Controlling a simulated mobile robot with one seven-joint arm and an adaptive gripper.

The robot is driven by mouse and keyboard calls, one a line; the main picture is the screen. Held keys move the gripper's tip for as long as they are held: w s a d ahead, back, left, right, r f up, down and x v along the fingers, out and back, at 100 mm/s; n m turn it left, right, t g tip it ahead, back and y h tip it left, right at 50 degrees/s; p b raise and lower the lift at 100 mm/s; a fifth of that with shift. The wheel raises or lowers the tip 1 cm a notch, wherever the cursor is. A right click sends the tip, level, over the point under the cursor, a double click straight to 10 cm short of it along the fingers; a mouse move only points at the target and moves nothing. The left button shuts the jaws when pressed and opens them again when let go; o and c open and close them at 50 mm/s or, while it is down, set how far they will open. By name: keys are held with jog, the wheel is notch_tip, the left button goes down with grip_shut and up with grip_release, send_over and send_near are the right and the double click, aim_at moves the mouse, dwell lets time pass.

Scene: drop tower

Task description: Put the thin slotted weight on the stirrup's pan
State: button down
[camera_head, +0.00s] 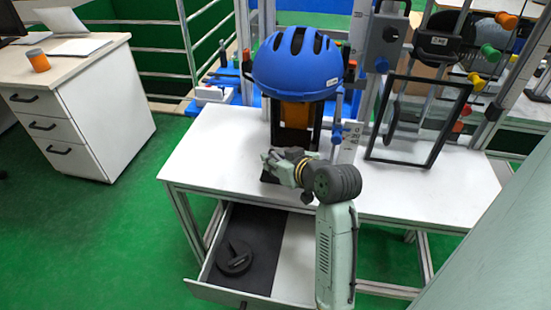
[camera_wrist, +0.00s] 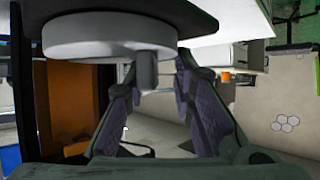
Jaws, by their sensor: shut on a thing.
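In the wrist view a grey, thin round weight (camera_wrist: 110,35) with a short peg fills the upper left. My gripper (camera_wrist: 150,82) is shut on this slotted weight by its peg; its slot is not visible. A dark flat plate (camera_wrist: 198,14), apparently the stirrup's pan, lies right against the disc's far side; I cannot tell whether they touch. In the head view my gripper (camera_head: 276,162) is at the dark stirrup frame (camera_head: 314,125) under the blue helmet (camera_head: 297,64). The weight and pan are mostly hidden there by my gripper and wrist.
An open drawer (camera_head: 290,250) below the table holds a dark disc with a handle (camera_head: 235,258). An orange block (camera_head: 295,115) sits inside the stirrup. A black-framed clear panel (camera_head: 415,120) stands to the right. The white tabletop (camera_head: 215,150) is clear to the left.

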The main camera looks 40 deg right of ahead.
jog(key=c, duration=1.3)
grip_release()
jog(key=shift+c, duration=0.2)
jog(key=shift+r+p, duration=0.2)
jog(key=shift+p, duration=0.1)
jog(key=b+v, duration=0.3)
jog(key=v, duration=0.9)
jog(key=shift+f, duration=0.1)
